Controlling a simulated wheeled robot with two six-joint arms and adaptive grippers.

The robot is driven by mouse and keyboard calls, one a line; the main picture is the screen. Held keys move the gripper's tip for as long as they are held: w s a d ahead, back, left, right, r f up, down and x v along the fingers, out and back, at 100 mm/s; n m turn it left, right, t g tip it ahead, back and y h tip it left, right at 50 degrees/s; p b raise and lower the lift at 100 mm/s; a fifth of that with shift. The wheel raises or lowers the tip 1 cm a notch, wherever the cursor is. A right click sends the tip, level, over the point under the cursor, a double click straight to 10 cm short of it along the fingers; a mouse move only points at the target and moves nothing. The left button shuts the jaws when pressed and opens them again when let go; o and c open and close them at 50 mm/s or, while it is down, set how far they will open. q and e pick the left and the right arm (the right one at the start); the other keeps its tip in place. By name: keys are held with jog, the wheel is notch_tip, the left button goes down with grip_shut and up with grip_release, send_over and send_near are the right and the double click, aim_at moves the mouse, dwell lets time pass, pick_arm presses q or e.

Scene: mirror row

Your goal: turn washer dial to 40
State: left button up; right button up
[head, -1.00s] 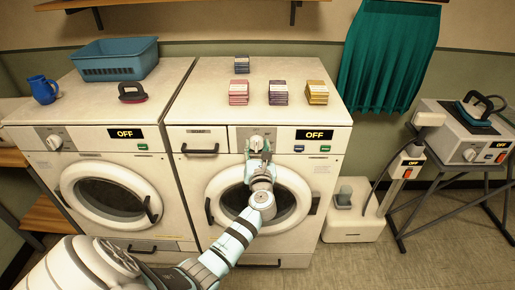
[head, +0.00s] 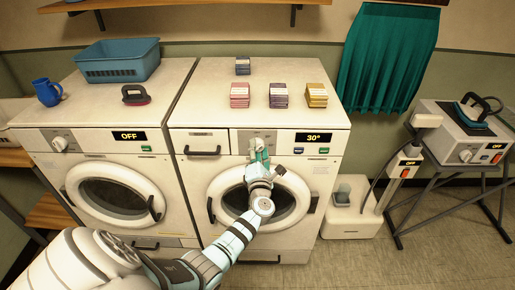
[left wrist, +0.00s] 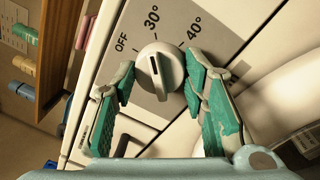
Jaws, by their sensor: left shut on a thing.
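The washer (head: 188,170) is the right-hand white front-loading machine, and its display (head: 313,138) reads 30°. Its round pale dial (head: 257,143) sits left of the display. In the left wrist view the dial (left wrist: 159,70) shows a dark line on its face, with the marks OFF, 30° and 40° around it; the upper end of the line lies near 30°. My left gripper (head: 259,154) reaches up to the dial from below. In the left wrist view its green-padded fingers (left wrist: 158,76) are on either side of the dial, shut on it. My right gripper is not in view.
A second white machine (head: 24,140) on the left reads OFF. A blue basket (head: 118,68), blue mug (head: 46,91) and a dark-handled iron-like item (head: 136,95) stand on it. Several small colored stacks (head: 278,95) lie on the washer. A metal stand (head: 440,190) is at right.

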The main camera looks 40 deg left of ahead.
pick_arm(q)
jog(key=m+p, duration=0.2)
jog(key=m, duration=0.4)
jog(key=m+t+p, duration=0.1)
jog(key=m, duration=0.4)
jog(key=shift+s+f+h+p, duration=0.1)
jog(key=shift+f+h+p, duration=0.05)
jog(key=shift+h+p, duration=0.25)
jog(key=o, duration=1.2)
jog(key=shift+c, duration=0.2)
jog(key=r+v, duration=0.1)
jog(key=v, duration=1.1)
jog(key=shift+f, duration=0.4)
